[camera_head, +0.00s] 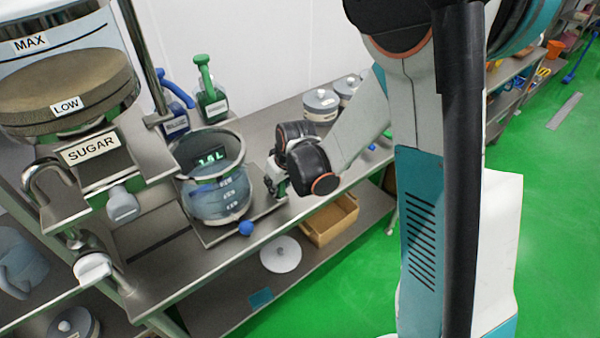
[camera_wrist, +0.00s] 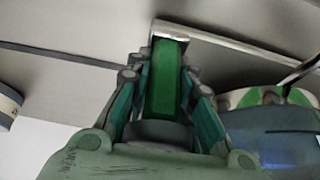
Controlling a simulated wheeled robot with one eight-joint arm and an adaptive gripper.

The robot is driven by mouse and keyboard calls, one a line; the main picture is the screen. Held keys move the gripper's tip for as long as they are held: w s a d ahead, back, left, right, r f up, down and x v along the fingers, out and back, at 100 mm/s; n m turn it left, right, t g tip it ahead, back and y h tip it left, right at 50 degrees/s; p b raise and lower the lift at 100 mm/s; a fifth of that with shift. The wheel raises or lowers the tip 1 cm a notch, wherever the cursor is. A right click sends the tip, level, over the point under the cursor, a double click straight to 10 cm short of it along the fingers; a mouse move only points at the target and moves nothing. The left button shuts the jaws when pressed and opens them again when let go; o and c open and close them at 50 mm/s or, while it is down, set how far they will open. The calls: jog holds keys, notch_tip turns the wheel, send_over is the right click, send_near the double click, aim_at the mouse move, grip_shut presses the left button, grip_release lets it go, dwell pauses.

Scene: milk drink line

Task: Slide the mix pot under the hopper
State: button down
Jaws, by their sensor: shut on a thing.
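The mix pot (camera_head: 214,190) is a clear, marked vessel with a metal rim and a lit green readout. It stands upright on a metal plate (camera_head: 211,237) on the bench, to the right of the sugar hopper (camera_head: 70,95) and apart from the space below its outlet (camera_head: 122,203). My gripper (camera_head: 270,180) is low at the pot's right side. In the wrist view, my gripper (camera_wrist: 165,95) is shut on a green handle (camera_wrist: 166,70); what the handle joins is not clear. Part of a round vessel, likely the pot, shows at right in the wrist view (camera_wrist: 285,140).
A green-handled container (camera_head: 210,98) and a blue-handled one (camera_head: 175,115) stand behind the pot. Lidded tins (camera_head: 320,104) stand farther along the bench. A blue knob (camera_head: 246,228) is at the front edge. A lower shelf holds a brown box (camera_head: 328,222) and a white disc (camera_head: 280,254).

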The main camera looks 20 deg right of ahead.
aim_at(215, 218)
jog(key=s+a, duration=0.2)
jog(key=a, duration=0.4)
jog(key=s+a+b, duration=0.1)
jog(key=s+a, duration=0.1)
jog(key=a, duration=0.4)
jog(key=s+a, duration=0.2)
jog(key=a, duration=0.4)
jog(key=shift+s, duration=0.25)
jog(key=c, duration=1.4)
grip_release()
jog(key=shift+a, duration=0.2)
jog(key=w+d, duration=0.3)
jog(key=d, duration=0.6)
jog(key=w+d+p, duration=0.1)
jog(key=w+d, duration=0.3)
jog(key=d, duration=0.6)
jog(key=w+d+p, duration=0.1)
jog(key=w+d, duration=0.2)
jog(key=d, duration=0.7)
jog(key=shift+w+d, duration=0.15)
jog(key=shift+w, duration=0.1)
